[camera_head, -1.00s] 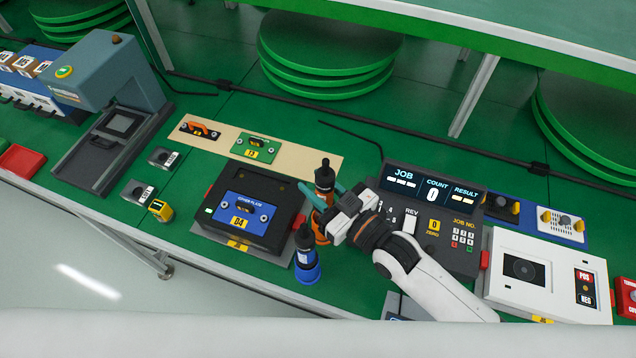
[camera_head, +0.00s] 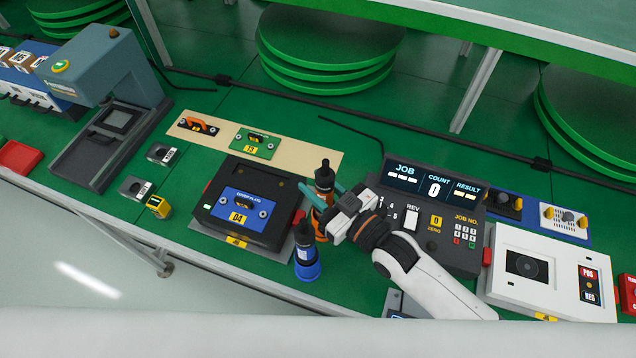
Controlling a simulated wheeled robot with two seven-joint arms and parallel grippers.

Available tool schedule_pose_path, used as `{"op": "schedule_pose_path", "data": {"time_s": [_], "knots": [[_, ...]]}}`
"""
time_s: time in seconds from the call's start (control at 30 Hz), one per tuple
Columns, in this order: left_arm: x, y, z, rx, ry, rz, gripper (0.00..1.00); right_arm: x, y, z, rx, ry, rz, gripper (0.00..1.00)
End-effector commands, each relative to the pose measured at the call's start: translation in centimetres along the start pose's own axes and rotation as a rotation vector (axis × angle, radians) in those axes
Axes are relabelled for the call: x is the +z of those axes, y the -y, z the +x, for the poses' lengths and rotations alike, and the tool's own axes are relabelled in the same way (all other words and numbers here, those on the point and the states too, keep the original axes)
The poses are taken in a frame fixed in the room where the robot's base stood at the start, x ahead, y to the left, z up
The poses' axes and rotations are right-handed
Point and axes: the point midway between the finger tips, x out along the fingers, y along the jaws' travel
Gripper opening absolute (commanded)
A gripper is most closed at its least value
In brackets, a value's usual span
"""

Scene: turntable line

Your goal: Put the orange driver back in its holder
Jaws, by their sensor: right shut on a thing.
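The orange driver (camera_head: 324,181) with a black top stands upright, right of the black fixture with the blue cover plate. My right gripper (camera_head: 326,198) comes in from the right and is shut on the orange driver around its body. The gripper hides part of the driver, and I cannot tell whether its lower end is seated in a holder. A blue driver (camera_head: 306,262) stands upright just in front of it. The holder cannot be made out clearly. My left gripper is not in view.
The black fixture (camera_head: 217,217) is close on the left. The job counter console (camera_head: 460,226) is close behind and right of my gripper. A white tester (camera_head: 508,293) stands farther right. A beige strip (camera_head: 222,134) with small plates lies behind the fixture.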

Motion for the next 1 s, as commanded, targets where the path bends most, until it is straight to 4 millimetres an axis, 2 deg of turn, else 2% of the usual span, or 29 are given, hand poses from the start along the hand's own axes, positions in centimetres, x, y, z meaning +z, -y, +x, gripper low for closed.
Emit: {"op": "schedule_pose_path", "data": {"time_s": [0.8, 0.83, 0.97, 1.0], "knots": [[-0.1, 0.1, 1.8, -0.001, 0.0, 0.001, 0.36, -2.4, 0.0, 0.1, 0.0, 0.004, 0.0, 0.0], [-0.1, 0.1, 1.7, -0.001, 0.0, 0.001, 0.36, -2.3, 0.0, 0.1, 0.0, 0.004, 0.0, 0.35], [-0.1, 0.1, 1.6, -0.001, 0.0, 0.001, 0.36, -2.2, 0.0, 0.0, 0.0, 0.003, 0.0, 0.56], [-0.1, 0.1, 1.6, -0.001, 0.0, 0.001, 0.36, -2.3, 0.0, 0.0, 0.0, 0.003, 0.0, 0.57]]}}
